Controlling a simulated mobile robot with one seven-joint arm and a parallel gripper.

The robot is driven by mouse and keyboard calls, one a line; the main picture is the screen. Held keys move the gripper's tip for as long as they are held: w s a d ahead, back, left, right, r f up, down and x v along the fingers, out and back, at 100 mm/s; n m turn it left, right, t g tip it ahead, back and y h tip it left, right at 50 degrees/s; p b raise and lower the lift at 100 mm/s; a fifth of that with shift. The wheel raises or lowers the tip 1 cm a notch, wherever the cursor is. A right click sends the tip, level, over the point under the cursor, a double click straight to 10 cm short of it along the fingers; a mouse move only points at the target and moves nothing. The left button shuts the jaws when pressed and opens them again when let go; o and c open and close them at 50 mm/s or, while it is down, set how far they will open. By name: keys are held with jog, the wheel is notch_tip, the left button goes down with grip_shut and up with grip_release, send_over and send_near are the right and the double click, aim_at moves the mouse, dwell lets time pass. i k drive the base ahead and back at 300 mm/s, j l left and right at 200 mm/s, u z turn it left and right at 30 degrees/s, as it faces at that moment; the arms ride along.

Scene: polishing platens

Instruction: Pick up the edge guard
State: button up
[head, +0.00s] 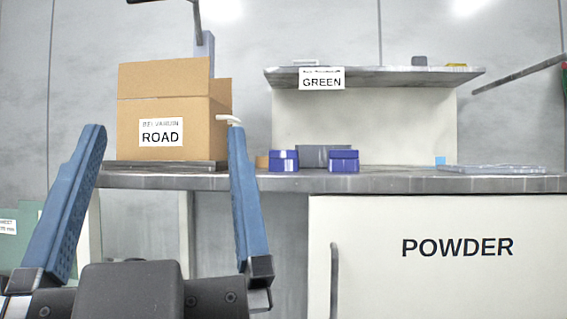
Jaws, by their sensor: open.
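My gripper (165,127) is in the foreground at left, its two blue fingers wide apart with nothing between them. It appears in front of the counter, and a cardboard box shows behind the gap. I cannot tell for certain which thing is the edge guard. Small things on the counter include two dark blue boxes (284,161), a grey block (318,156) between and behind them, and a flat greyish piece (492,169) at the right. A small pale hooked piece (229,119) shows by the right fingertip, its lower part hidden.
The open cardboard box (160,108) labelled ROAD stands on the counter (400,183) at left. A raised shelf (385,78) labelled GREEN overhangs the back. A cabinet door (440,270) marked POWDER is below, with a vertical handle (334,280). The counter right of centre is mostly clear.

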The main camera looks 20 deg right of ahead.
aim_at(339, 161)
jog(key=z, duration=0.75)
jog(key=u, duration=1.45)
jog(key=z, duration=1.45)
